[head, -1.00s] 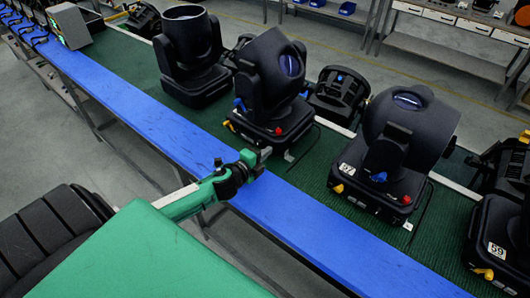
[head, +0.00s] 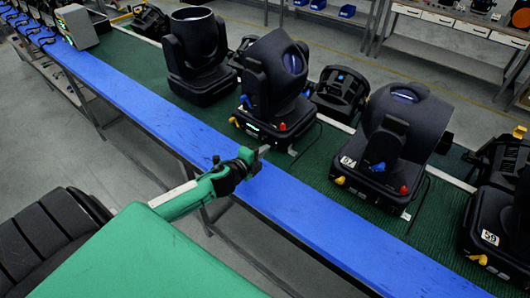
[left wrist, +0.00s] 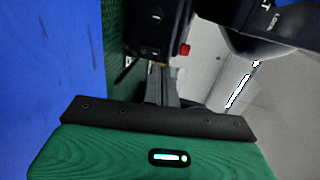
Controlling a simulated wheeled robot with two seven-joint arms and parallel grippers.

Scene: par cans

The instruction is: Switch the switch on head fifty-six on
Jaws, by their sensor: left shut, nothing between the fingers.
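Several black moving heads stand on the green bench top. The one nearest my left gripper (head: 263,152) is a tilted head (head: 270,88) with blue, red and yellow knobs and a small green light on its base; I cannot read a number on it. To its right is a head (head: 397,125) with a label like 97. At the right edge is a head (head: 488,225) whose small label looks like 59 or 56. The left wrist view shows a black base panel (left wrist: 150,35) with small switch-like marks and a red knob (left wrist: 185,49).
The blue strip (head: 120,92) runs along the bench's front edge. Another black head (head: 195,55) and a grey box (head: 75,27) stand farther left. Smaller black lamps (head: 340,93) lie behind. Shelves (head: 440,45) stand beyond an open floor.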

